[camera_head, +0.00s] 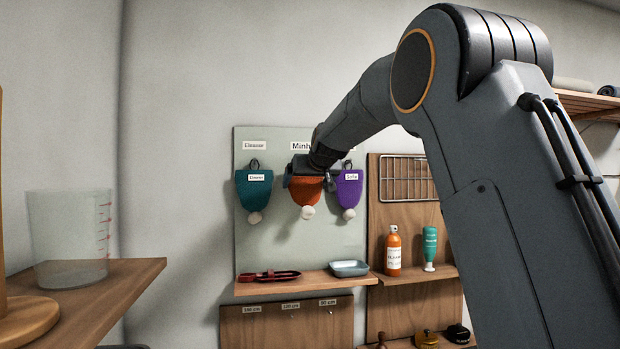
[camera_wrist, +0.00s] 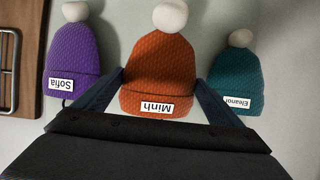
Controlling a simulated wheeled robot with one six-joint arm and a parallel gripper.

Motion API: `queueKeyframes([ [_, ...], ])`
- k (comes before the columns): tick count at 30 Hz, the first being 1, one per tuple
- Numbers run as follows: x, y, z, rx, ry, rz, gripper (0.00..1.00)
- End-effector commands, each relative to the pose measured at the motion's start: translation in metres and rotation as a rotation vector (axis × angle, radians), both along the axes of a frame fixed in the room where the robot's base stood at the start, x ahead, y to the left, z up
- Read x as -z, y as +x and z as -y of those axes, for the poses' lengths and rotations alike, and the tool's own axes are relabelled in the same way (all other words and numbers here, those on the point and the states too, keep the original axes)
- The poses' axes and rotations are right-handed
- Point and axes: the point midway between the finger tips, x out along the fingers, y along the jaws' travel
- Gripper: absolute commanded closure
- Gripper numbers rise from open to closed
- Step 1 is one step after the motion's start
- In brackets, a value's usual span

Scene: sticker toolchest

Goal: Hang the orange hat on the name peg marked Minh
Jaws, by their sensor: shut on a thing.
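The orange hat (camera_head: 306,190) has a white pompom and hangs pompom down in front of the pale green board (camera_head: 280,240), below the label reading Minh (camera_head: 300,146). In the wrist view the orange hat (camera_wrist: 160,72) carries a Minh tag and sits between the two fingers of my gripper (camera_wrist: 158,98). My gripper (camera_head: 308,178) is shut on it at its brim. The Minh peg is hidden behind my gripper and wrist, so I cannot tell whether the hat's loop is on it.
A teal hat (camera_head: 254,190) hangs at left under the Eleanor label. A purple hat (camera_head: 349,190) tagged Sofia hangs close at right. A wooden shelf (camera_head: 300,284) below bears a red tool (camera_head: 268,276) and a grey-blue dish (camera_head: 349,268). Bottles stand on the right panel's shelf.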

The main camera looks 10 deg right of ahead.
Motion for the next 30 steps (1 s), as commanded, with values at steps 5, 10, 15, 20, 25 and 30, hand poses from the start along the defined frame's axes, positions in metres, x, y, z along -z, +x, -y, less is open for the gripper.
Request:
queueKeyframes([
  [5, 0.000, 0.000, 0.000, 0.000, 0.000, 0.000, 0.33],
  [10, 0.000, 0.000, 0.000, 0.000, 0.000, 0.000, 0.07],
  [15, 0.000, 0.000, 0.000, 0.000, 0.000, 0.000, 0.00],
  [20, -0.001, -0.002, 0.000, 0.000, 0.000, 0.001, 0.00],
  [25, -0.009, -0.017, 0.001, 0.000, 0.000, 0.004, 0.00],
  [30, -0.018, -0.042, 0.002, 0.000, 0.000, 0.003, 0.00],
])
